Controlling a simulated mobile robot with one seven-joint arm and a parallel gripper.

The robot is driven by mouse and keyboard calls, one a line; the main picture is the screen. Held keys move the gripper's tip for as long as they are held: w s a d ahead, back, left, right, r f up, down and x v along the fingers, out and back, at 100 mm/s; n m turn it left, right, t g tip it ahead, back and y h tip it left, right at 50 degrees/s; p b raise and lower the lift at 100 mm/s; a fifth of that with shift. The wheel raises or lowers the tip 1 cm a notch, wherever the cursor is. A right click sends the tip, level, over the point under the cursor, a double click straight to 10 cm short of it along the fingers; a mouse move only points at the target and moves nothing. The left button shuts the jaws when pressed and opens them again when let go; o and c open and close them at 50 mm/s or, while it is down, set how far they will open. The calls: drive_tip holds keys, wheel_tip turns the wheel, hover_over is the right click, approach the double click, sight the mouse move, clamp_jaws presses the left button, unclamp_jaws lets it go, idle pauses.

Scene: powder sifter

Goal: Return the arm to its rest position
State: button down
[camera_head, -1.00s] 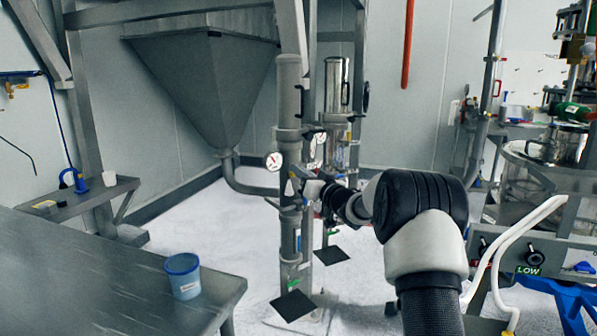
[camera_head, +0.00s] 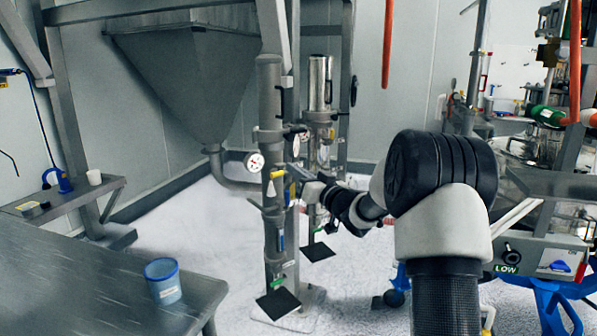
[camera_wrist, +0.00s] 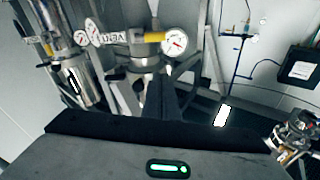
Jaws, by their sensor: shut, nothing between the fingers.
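My arm is black, white and grey. In the head view it rises from the bottom right and reaches left, bent at a large black joint. My gripper (camera_head: 292,174) is at its far end, in front of or close by the grey vertical pipe (camera_head: 270,120); I cannot tell whether they touch. In the wrist view my gripper (camera_wrist: 172,82) shows as dark fingers, shut and empty, pointing towards pipework with a round gauge (camera_wrist: 174,43) and a yellow part.
A grey hopper (camera_head: 185,75) hangs behind the pipes. A metal table (camera_head: 80,270) with a blue-rimmed cup (camera_head: 162,281) stands at lower left. A machine with a LOW dial (camera_head: 507,258) stands at right, close to my arm.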

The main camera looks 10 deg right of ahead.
drive_tip(key=shift+s+d+f, duration=0.1)
drive_tip(key=shift+s+d, duration=0.15)
drive_tip(key=shift+s, duration=0.25)
drive_tip(key=s+r+m+g+h, duration=0.1)
drive_tip(key=s+r+g+h, duration=0.15)
drive_tip(key=s+h, duration=0.45)
drive_tip(key=s+r+m+g+h, duration=0.2)
drive_tip(key=s+g, duration=0.1)
drive_tip(key=s, duration=0.8)
drive_tip(key=s+a+f+g, duration=0.2)
drive_tip(key=s+f, duration=0.1)
drive_tip(key=s, duration=0.7)
drive_tip(key=s+a+f+n+g+y, duration=0.1)
drive_tip(key=s+a+f+g, duration=0.2)
drive_tip(key=s, duration=0.7)
drive_tip(key=s+a+f+g, duration=0.15)
drive_tip(key=s+f, duration=0.25)
drive_tip(key=s, duration=0.6)
wheel_tip(320, 180, up, 21)
drive_tip(key=d+p, duration=0.1)
drive_tip(key=p, duration=2)
drive_tip(key=shift+w+d, duration=0.15)
drive_tip(key=shift+w, duration=0.2)
